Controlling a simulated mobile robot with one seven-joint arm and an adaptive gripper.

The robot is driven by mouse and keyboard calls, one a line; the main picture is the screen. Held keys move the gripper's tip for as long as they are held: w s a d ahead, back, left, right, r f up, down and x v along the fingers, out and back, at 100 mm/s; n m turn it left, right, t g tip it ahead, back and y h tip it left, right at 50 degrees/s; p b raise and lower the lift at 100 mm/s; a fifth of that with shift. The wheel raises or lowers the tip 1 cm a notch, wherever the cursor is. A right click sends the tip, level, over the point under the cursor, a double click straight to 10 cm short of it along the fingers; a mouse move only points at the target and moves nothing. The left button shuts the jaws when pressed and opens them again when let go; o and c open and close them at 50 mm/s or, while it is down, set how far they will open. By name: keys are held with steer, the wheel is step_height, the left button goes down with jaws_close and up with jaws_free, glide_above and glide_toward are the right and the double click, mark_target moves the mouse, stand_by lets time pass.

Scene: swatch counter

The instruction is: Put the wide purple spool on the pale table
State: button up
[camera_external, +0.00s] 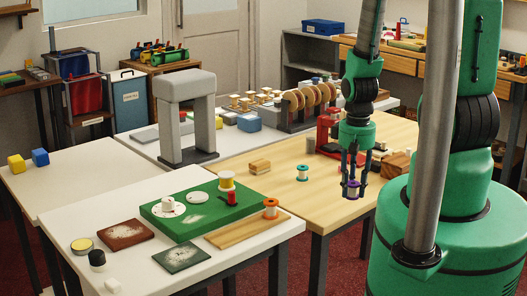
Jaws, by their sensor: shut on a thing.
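My gripper (354,186) points down at the right of the picture, with its fingers shut on a purple spool (352,189). The purple spool hangs low between the fingertips, in front of the pale wooden table (338,221). Its underside shows no clear contact, and I cannot tell its exact height over the wood. The fingers hide part of the spool.
The white table at left holds a green board (205,209) and an orange spool (270,208). The pale table's middle is mostly clear.

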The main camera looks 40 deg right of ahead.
steer(key=shift+s+d+f+m, duration=0.1)
steer(key=shift+d+m, duration=0.05)
steer(key=shift+d, duration=0.45)
steer(key=shift+s+d+f+m, duration=0.1)
steer(key=shift+d+m, duration=0.05)
steer(key=shift+d, duration=0.45)
glide_above(334, 190)
steer(key=shift+w+d+f+b, duration=0.1)
steer(key=shift+f+b, duration=0.25)
steer(key=shift+f, duration=0.45)
steer(key=shift+f, duration=1.7)
steer(key=shift+f+b, duration=0.2)
steer(key=shift+b, duration=0.1)
steer(key=o, duration=1)
steer(key=shift+c, duration=0.2)
